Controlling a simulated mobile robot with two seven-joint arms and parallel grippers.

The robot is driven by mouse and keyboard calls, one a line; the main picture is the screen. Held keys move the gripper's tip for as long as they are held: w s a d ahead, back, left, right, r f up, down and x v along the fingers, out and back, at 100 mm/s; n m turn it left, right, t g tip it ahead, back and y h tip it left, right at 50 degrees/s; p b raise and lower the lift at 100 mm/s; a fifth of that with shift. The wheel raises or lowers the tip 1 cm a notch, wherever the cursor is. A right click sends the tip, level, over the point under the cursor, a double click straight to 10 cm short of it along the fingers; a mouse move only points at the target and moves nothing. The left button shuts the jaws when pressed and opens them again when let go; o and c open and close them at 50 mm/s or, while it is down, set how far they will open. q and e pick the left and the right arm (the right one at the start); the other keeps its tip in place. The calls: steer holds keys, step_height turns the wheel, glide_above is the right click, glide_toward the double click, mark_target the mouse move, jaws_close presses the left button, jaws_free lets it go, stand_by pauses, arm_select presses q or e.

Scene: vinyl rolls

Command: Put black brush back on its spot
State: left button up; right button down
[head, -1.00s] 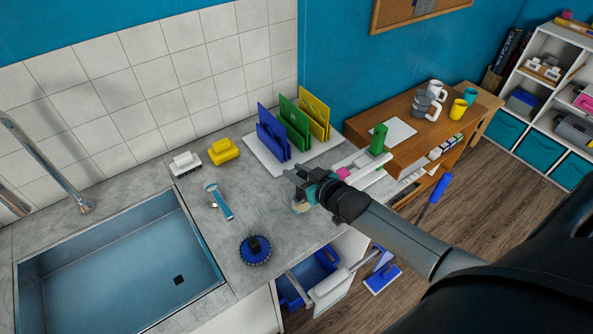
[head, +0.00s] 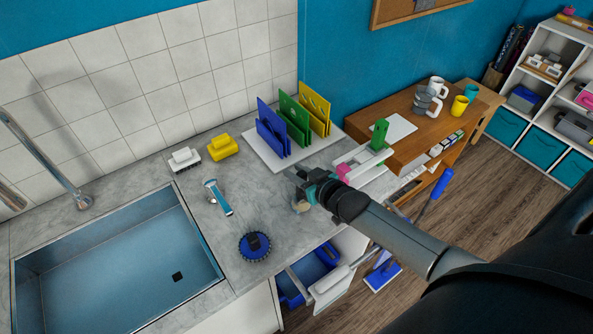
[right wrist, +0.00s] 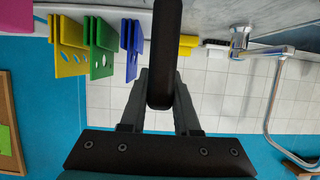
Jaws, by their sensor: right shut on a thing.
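My right gripper (head: 303,182) is over the grey counter, just in front of the white stand with coloured boards. In the right wrist view its two fingers (right wrist: 160,95) are shut on a black bar-like handle, which I take to be the black brush (right wrist: 165,45). In the head view the gripper hides most of it. A small beige piece (head: 300,207) shows just below the gripper; I cannot tell whether it is part of the brush. A round blue brush with a black top (head: 256,245) lies on the counter near its front edge. My left gripper is not in view.
A blue-handled tool (head: 217,197), a white block (head: 184,160) and a yellow block (head: 223,147) are on the counter, beside the sink (head: 120,265). The white stand (head: 262,152) holds blue, green and yellow boards. An open drawer (head: 335,285) juts out below.

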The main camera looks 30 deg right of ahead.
steer(key=shift+f, duration=0.15)
stand_by(0.4)
jaws_free()
stand_by(0.7)
steer(key=shift+s, duration=0.15)
steer(key=s+p, duration=0.5)
steer(key=s, duration=0.3)
steer(key=shift+s+d, duration=0.35)
steer(key=shift+d, duration=0.1)
stand_by(0.6)
stand_by(0.6)
